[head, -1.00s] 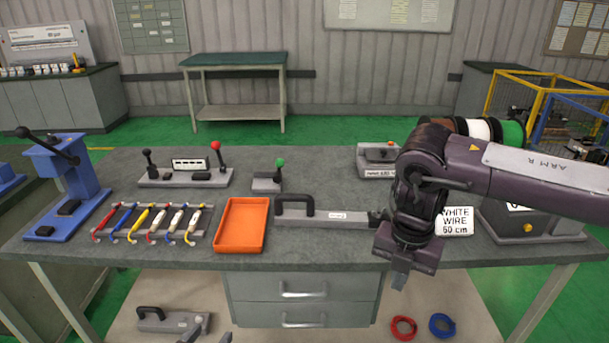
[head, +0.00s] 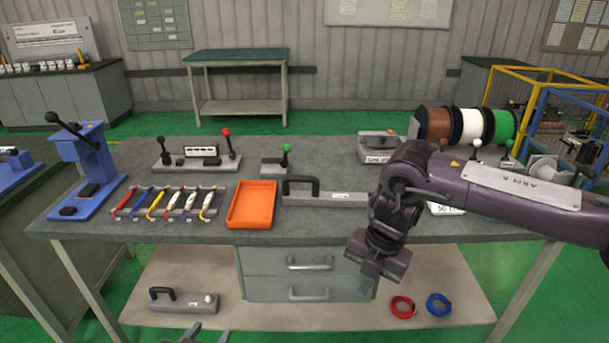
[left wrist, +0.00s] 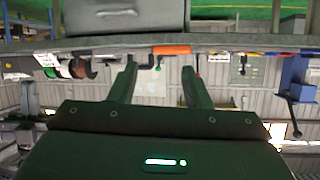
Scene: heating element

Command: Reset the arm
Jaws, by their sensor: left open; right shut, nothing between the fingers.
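My right arm (head: 470,195) comes in from the right in the head view, bent in front of the workbench's front edge. Its gripper (head: 369,277) points down in front of the drawers, shut and empty. My left gripper (head: 196,338) shows only as fingertips at the bottom edge of the head view, low before the bench. In the left wrist view, where the scene is upside down, the left gripper (left wrist: 158,77) is open with nothing between its two fingers.
The workbench (head: 330,160) holds an orange tray (head: 252,204), several coloured tools (head: 168,201), a blue press (head: 85,165), a grey device with a black handle (head: 325,195) and wire spools (head: 470,125). Red (head: 403,306) and blue (head: 439,304) coils lie on the lower shelf.

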